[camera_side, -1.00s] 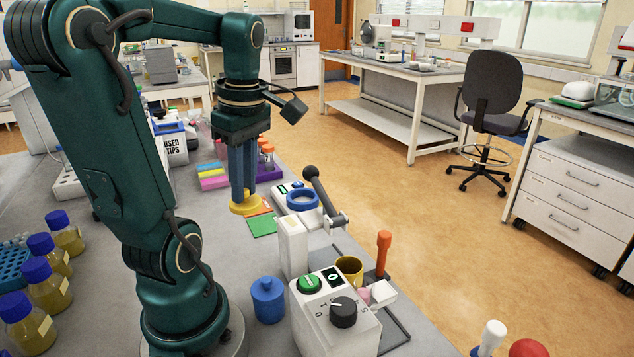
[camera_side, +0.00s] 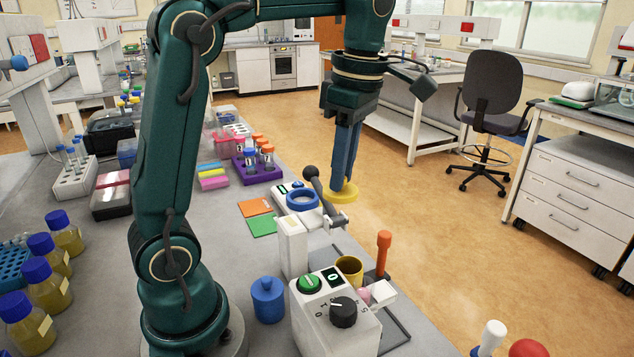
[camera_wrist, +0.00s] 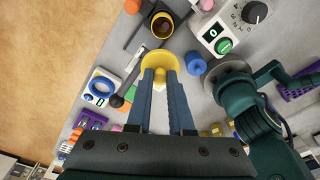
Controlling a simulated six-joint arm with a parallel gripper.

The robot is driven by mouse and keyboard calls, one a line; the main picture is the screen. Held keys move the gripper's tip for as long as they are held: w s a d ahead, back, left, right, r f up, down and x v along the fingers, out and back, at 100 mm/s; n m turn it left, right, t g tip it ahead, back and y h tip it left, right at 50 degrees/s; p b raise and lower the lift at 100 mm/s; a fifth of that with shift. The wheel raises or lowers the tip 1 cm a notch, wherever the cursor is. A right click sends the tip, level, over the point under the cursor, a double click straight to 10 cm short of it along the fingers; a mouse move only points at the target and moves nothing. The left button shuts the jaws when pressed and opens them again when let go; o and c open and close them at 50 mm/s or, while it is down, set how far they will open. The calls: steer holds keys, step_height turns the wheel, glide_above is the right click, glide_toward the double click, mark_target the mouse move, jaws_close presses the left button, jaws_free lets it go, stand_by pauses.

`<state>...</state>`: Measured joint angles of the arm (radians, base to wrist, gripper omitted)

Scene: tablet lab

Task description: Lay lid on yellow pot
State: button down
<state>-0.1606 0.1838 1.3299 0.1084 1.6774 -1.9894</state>
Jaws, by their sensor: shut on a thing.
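The yellow lid (camera_side: 343,193) is held in my gripper (camera_side: 343,182), which is shut on it and points down. In the side view the lid hangs in the air by the far end of the machine with the blue ring, over the bench's right edge. The wrist view shows the lid (camera_wrist: 156,64) between my fingertips (camera_wrist: 160,78). The yellow pot (camera_side: 349,267) stands open on the bench, nearer the side camera than the lid. The wrist view shows the open pot (camera_wrist: 161,24) beyond the lid, with the two apart.
A white device with a green button (camera_side: 309,284) and an orange-red upright handle (camera_side: 384,252) stand close to the pot. A blue lidded pot (camera_side: 267,299) stands to the left. The blue-ringed device (camera_side: 302,200) has a dark lever (camera_side: 318,188) sticking up.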

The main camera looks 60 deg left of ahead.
mark_target(356, 194)
steer(key=shift+w+d+f, duration=0.1)
steer(key=shift+w+d, duration=0.25)
steer(key=shift+d, duration=0.2)
steer(key=shift+w+d+f, duration=0.1)
steer(key=shift+w+d, duration=0.2)
steer(key=shift+d, duration=0.25)
steer(key=shift+s+a+f, duration=0.1)
steer(key=shift+a+f, duration=0.05)
steer(key=shift+f, duration=5.6)
steer(key=shift+f, duration=0.35)
steer(key=shift+c, duration=1.6)
jaws_free()
steer(key=shift+r, duration=4.25)
